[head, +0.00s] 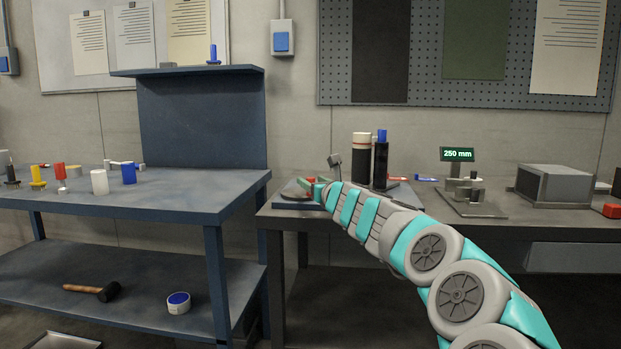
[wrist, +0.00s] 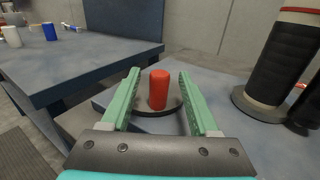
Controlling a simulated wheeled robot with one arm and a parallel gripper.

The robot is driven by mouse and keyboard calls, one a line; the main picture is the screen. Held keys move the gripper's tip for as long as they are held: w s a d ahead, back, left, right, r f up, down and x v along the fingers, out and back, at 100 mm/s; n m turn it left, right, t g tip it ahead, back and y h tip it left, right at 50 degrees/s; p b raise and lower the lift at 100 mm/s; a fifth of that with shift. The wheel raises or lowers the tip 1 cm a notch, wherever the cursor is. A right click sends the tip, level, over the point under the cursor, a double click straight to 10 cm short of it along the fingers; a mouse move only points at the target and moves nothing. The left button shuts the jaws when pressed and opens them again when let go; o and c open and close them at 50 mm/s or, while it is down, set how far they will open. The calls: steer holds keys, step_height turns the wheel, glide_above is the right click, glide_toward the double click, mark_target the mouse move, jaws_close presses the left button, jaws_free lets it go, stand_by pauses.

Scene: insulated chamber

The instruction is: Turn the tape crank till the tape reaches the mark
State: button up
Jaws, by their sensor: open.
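In the wrist view a red upright knob (wrist: 158,90) stands on a dark round disc (wrist: 155,113), which looks like the tape crank. My gripper (wrist: 159,74) is open, with one green finger on each side of the knob and visible gaps between. In the head view my gripper (head: 318,186) is over the left end of the right-hand bench, and a little red shows beside its fingers. My arm and fingers hide most of the crank there. I cannot make out the tape or its mark. A small display (head: 457,154) reads 250 mm.
A black cylinder with pale ends (head: 361,158) and a black block with a blue top (head: 381,165) stand close behind my gripper. A grey box (head: 553,184) sits further right on the bench (head: 420,215). A blue table (head: 150,200) stands at left, across a narrow gap.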

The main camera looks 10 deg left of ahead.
steer(key=shift+x, duration=0.85)
steer(key=shift+c, duration=0.3)
jaws_close()
